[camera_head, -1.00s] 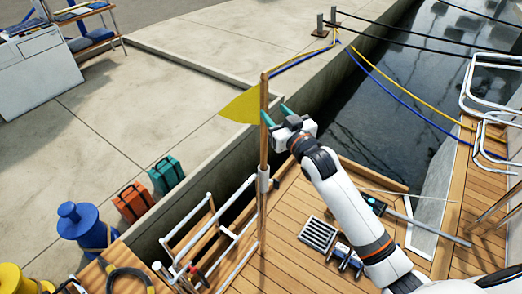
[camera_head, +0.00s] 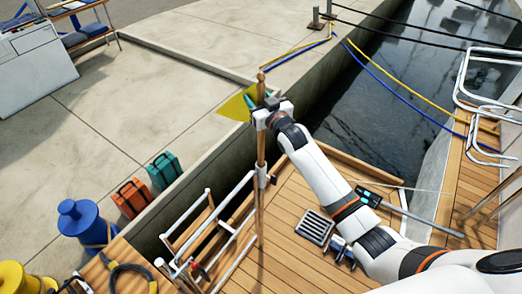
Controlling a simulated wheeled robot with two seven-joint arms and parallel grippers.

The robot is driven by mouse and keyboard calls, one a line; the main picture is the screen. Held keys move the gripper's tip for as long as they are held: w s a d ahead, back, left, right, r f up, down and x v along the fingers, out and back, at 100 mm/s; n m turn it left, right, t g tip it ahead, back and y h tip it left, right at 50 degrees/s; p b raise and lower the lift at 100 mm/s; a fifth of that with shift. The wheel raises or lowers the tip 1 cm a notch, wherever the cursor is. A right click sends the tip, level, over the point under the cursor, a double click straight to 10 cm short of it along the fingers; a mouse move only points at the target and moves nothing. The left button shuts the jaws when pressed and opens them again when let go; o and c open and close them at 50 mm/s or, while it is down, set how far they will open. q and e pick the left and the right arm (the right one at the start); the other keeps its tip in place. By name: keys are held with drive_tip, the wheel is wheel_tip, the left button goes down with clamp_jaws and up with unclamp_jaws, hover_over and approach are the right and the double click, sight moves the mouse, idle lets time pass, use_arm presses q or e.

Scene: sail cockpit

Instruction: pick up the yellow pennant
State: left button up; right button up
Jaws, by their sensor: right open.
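The yellow pennant (camera_head: 234,106) is a small triangle on the upper part of an upright wooden pole (camera_head: 261,150), pointing left. My right gripper (camera_head: 252,98) is open at the pennant's pole-side edge, near the top of the pole. Its teal fingertips overlap the pennant and pole in the picture, and the gripper body hides part of the pole. I cannot tell whether the fingers touch the cloth. My left gripper is not in view.
A white rail ladder (camera_head: 207,235) stands beside the pole's foot. Orange (camera_head: 131,198) and teal (camera_head: 163,171) cases stand on the quay, near a blue bollard (camera_head: 82,222). A metal grate (camera_head: 314,227) lies on the wooden deck. Dark water lies beyond the deck.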

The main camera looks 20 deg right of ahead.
clamp_jaws()
drive_tip(key=shift+r, duration=0.15)
